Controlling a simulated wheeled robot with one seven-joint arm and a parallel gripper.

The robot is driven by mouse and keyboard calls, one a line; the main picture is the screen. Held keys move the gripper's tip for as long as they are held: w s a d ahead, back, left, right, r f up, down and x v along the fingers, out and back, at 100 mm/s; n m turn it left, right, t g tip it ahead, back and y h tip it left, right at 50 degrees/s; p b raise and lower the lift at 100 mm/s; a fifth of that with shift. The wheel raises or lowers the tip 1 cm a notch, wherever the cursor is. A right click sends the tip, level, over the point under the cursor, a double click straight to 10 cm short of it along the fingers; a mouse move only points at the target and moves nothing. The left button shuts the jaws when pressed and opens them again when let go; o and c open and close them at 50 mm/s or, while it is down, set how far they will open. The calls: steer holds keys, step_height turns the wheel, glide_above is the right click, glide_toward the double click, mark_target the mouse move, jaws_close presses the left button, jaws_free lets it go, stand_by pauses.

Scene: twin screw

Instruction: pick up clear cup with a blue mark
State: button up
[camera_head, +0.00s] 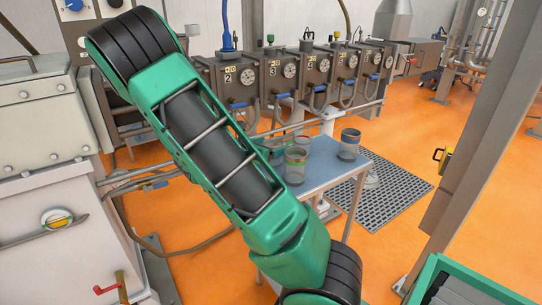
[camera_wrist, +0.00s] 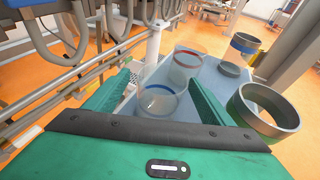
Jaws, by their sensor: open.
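In the head view my green arm crosses the picture and covers part of the table (camera_head: 322,178), and I cannot make out the blue-marked cup clearly there.
A clear cup with a red mark (camera_wrist: 188,62) stands just behind the blue-marked one. A grey-banded cup (camera_wrist: 268,112) stands close to the right finger, and another (camera_wrist: 240,52) farther back right. Metal pipes (camera_wrist: 75,85) run along the left. Valve machines (camera_head: 290,75) line the back.

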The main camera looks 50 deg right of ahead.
mark_target(278, 142)
steer(key=x, duration=0.5)
steer(key=shift+s, duration=0.1)
steer(key=c, duration=1.1)
steer(key=shift+c, duration=0.2)
steer(key=shift+r, duration=0.25)
